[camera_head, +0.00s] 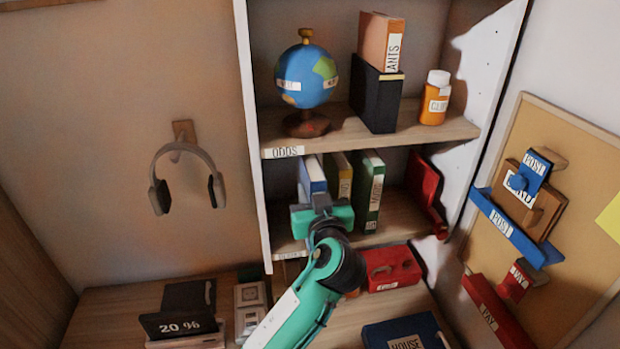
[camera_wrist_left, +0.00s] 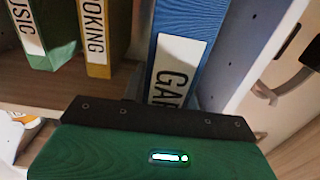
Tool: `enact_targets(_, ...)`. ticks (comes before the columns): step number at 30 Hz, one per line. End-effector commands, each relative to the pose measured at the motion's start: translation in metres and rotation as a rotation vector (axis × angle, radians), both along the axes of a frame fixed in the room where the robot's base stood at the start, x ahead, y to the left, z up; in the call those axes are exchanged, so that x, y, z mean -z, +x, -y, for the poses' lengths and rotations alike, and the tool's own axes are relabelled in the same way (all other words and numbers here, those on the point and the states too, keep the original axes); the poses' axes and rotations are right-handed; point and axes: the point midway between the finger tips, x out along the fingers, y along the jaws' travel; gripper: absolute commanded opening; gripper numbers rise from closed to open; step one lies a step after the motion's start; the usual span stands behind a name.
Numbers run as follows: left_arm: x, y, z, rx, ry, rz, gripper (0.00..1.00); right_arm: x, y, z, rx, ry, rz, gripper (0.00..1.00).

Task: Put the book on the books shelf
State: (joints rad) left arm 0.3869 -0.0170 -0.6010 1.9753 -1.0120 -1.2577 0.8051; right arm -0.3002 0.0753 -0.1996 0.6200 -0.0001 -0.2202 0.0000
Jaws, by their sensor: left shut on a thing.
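My left gripper (camera_head: 318,196) is at the front of the middle shelf (camera_head: 405,225), shut on a blue book (camera_head: 312,172). The book is upright at the left end of the row. In the left wrist view, the blue book (camera_wrist_left: 178,62) shows a white label starting "GA"; its lower end is hidden by the gripper body. A yellow book (camera_head: 341,172) and a green book (camera_head: 369,185) stand upright to its right. I cannot tell whether the blue book rests on the board. The shelf's front label is too small to read. My right gripper is not in view.
The upper shelf, labelled ODDS (camera_head: 284,152), holds a globe (camera_head: 306,78), a black box (camera_head: 377,97) and an orange bottle (camera_head: 434,100). A red object (camera_head: 424,192) leans at the middle shelf's right. Below are a red box (camera_head: 392,268) and a dark blue book (camera_head: 405,335).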

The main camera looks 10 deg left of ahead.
Motion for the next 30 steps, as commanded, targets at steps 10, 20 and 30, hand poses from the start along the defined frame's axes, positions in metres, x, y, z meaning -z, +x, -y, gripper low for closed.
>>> enact_targets(10, -0.005, 0.070, -0.029, 0.000, 0.004, 0.004, 0.00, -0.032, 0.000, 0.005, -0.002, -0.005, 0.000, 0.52)
enact_targets(20, 0.016, 0.078, -0.033, 0.001, 0.005, 0.000, 0.00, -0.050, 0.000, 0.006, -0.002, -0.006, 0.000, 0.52)
enact_targets(30, 0.034, 0.078, -0.032, 0.002, 0.000, 0.003, 0.00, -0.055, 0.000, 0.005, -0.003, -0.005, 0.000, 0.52)
